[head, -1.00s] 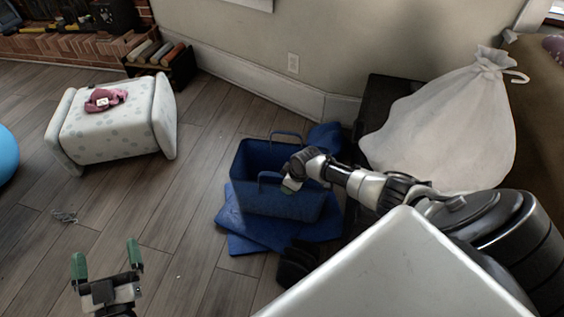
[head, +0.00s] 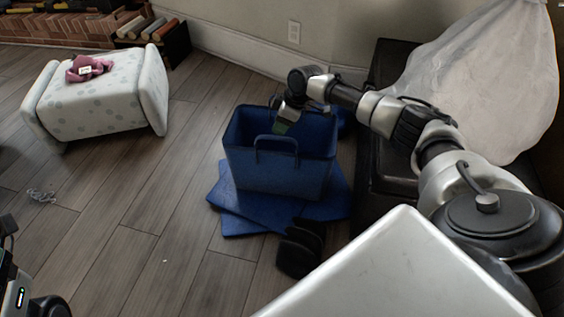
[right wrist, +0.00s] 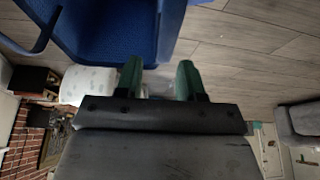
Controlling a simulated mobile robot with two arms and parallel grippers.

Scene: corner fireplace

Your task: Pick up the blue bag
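The blue bag (head: 280,169) stands upright and open-topped on blue mats on the floor, its near handle (head: 275,138) standing up. In the right wrist view the bag (right wrist: 115,30) fills the upper left, with a handle loop (right wrist: 42,40) at the corner. My right gripper (head: 283,124) points down at the bag's open top. In the right wrist view my right gripper (right wrist: 158,80) has its two green fingers apart, with nothing visibly held between them; the left finger overlaps the bag's edge. The far handle is not visible in the head view. My left gripper's fingers are out of view.
The blue mats (head: 232,222) lie under the bag, with a dark object (head: 299,249) beside them. A black bench (head: 385,180) and a white sack (head: 480,85) stand right. A spotted stool (head: 97,105) lies left. Open wooden floor is between.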

